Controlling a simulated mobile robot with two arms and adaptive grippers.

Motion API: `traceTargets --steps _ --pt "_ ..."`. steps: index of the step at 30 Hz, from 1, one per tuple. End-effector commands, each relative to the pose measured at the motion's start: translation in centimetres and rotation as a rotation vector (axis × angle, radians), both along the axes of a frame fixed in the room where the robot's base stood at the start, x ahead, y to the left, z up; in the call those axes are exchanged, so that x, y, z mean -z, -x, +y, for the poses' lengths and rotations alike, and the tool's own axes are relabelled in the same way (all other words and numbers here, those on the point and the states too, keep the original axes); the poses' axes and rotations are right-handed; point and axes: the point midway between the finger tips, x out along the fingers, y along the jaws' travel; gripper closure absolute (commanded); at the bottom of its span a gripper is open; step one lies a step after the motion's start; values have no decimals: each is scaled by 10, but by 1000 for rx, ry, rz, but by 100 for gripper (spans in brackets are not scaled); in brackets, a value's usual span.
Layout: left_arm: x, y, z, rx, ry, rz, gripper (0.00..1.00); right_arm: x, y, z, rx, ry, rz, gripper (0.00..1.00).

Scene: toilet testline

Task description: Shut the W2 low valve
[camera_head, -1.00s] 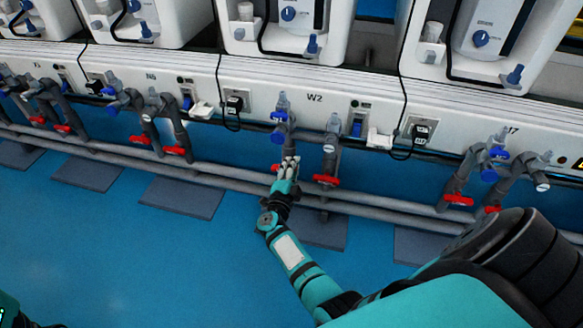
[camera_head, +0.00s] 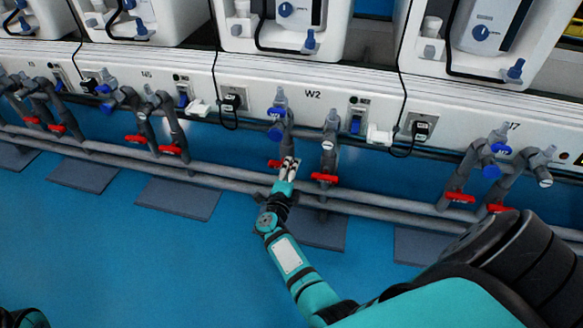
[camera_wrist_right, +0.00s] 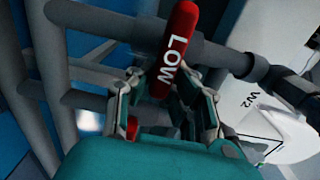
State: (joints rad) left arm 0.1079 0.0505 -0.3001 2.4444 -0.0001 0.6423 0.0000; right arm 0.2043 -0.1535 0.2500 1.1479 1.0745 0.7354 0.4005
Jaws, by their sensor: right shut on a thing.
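The W2 label (camera_head: 313,94) is on the white bench front. Below it, a grey valve pipe (camera_head: 287,133) with a blue knob (camera_head: 276,133) carries a red handle (camera_head: 273,164), partly hidden by my right gripper (camera_head: 288,168). In the right wrist view, the red handle marked LOW (camera_wrist_right: 175,45) lies across a dark grey pipe. My right gripper (camera_wrist_right: 168,98) is shut on the handle's near end, a finger on each side. My left gripper is not in view.
Another red handle (camera_head: 324,177) hangs on the grey pipe just to the right. Long grey rails (camera_head: 230,178) run behind and below the valves. Neighbouring stations have similar valves (camera_head: 461,197). The blue floor (camera_head: 130,250) is open in front.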

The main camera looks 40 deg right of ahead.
Motion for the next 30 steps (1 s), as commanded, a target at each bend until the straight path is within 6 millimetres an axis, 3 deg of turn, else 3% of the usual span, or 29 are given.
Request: traceTargets --steps 4,5,11,23,30 --pt "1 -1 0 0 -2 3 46 3 2 0 2 -5 3 100" --pt "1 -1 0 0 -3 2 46 3 2 0 2 -5 3 83" --pt "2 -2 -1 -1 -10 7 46 2 1 0 2 -4 2 58" --pt "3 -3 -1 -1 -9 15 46 0 0 0 1 1 2 58" --pt "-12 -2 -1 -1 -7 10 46 -9 0 0 -1 103 122 58"
